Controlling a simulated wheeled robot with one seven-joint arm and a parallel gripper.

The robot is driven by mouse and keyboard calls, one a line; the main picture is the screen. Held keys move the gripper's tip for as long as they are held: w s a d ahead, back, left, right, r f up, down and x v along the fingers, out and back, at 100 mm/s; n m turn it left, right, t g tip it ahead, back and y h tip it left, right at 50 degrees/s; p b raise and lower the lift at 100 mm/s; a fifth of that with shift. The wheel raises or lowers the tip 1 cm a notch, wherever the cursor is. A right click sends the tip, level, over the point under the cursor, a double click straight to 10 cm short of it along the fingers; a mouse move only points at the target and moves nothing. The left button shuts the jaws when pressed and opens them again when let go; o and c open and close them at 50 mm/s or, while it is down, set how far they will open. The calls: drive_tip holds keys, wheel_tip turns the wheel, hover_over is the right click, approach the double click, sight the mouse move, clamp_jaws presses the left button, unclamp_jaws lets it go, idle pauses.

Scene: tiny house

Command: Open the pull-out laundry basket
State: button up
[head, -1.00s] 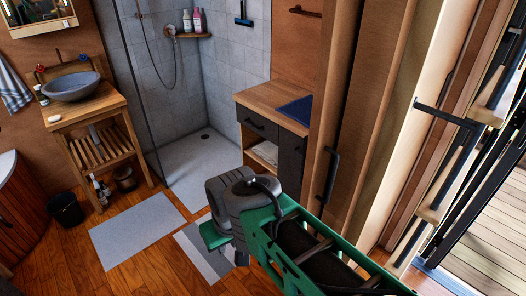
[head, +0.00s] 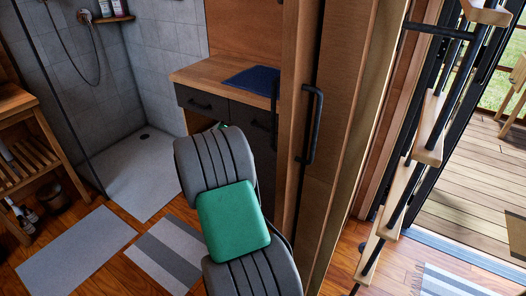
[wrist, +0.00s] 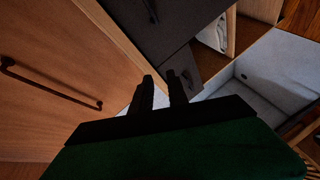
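A dark-fronted cabinet (head: 203,103) with a wooden top stands against the wall in the head view. Its right dark front (head: 250,112) is partly hidden by my arm and is most likely the pull-out laundry basket; it looks closed. In the wrist view a dark front (wrist: 172,30) with a black bar handle (wrist: 151,10) shows at the top, beyond my fingertips. My gripper (wrist: 160,78) has its two black fingers a little apart, with nothing seen between them. It is not touching the handle. In the head view my arm hides the gripper.
A tall wooden door (head: 345,110) with a long black handle (head: 312,125) stands close right of my arm; it fills the left of the wrist view. An open shelf holds a white towel (wrist: 215,35). A blue cloth (head: 250,80) lies on the counter. Mats cover the floor at left.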

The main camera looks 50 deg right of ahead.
sight(264, 129)
drive_tip(key=s+d+f+n+h+b, duration=0.4)
drive_tip(key=s+d+f+h, duration=0.15)
drive_tip(key=d+f, duration=0.6)
drive_tip(key=shift+n+t+y, duration=0.3)
drive_tip(key=shift+t+y, duration=0.05)
drive_tip(key=shift+t, duration=0.05)
drive_tip(key=x, duration=0.2)
drive_tip(key=r+x, duration=0.1)
drive_tip(key=x, duration=0.5)
drive_tip(key=shift+s+r, duration=0.25)
drive_tip(key=shift+s, duration=0.15)
drive_tip(key=shift+c, duration=0.2)
clamp_jaws()
